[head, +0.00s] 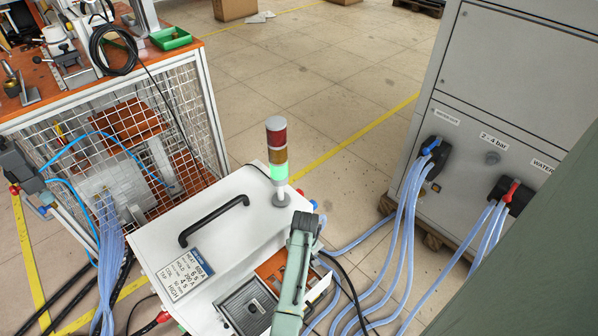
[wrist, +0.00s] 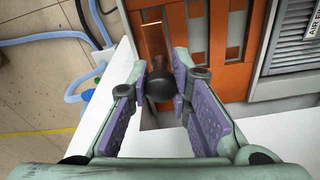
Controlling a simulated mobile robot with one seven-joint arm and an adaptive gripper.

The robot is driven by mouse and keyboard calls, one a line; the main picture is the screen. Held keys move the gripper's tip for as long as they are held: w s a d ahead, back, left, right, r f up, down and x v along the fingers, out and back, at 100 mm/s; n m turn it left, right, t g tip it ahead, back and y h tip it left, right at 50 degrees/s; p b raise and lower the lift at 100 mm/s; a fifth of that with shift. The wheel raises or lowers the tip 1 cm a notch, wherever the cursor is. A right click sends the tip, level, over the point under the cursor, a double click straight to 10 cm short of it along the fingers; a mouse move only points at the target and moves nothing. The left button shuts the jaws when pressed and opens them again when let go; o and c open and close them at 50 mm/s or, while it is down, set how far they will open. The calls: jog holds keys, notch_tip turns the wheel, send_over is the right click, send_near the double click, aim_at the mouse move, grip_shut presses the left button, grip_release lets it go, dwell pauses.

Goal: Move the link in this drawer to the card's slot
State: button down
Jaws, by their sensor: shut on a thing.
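The card (head: 187,272) on the white heater's top reads HEAT 500 A 6 s, HOLD 200 A 4 s, COIL 50 mm, TAP HIGH. The orange slotted board (wrist: 205,35) lies in the drawer. My gripper (wrist: 163,75) has its purple-padded fingers shut on a black knob (wrist: 159,88), which looks like the link's handle. A copper-coloured strip (wrist: 152,36) shows in a slot beyond the knob. The fingers and knob hide most of the link, so I cannot tell whether it is seated. My arm covers part of the board (head: 270,266) in the head view.
The heater's top (head: 235,216) carries a black handle (head: 213,221) and a signal tower (head: 277,160) lit green. A grey louvred part (wrist: 291,47) borders the board. Blue hoses (head: 403,215) run to the grey cabinet (head: 500,110) at right. A caged bench stands at left.

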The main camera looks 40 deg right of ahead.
jog(key=shift+f, duration=0.15)
jog(key=shift+f+b, duration=0.45)
jog(key=shift+f, duration=0.2)
jog(key=shift+f, duration=0.1)
dwell(0.3)
jog(key=shift+f+b, duration=0.45)
jog(key=shift+f, duration=0.2)
jog(key=shift+f, duration=0.1)
jog(key=shift+f, duration=0.35)
dwell(0.4)
jog(key=c, duration=1.4)
grip_release()
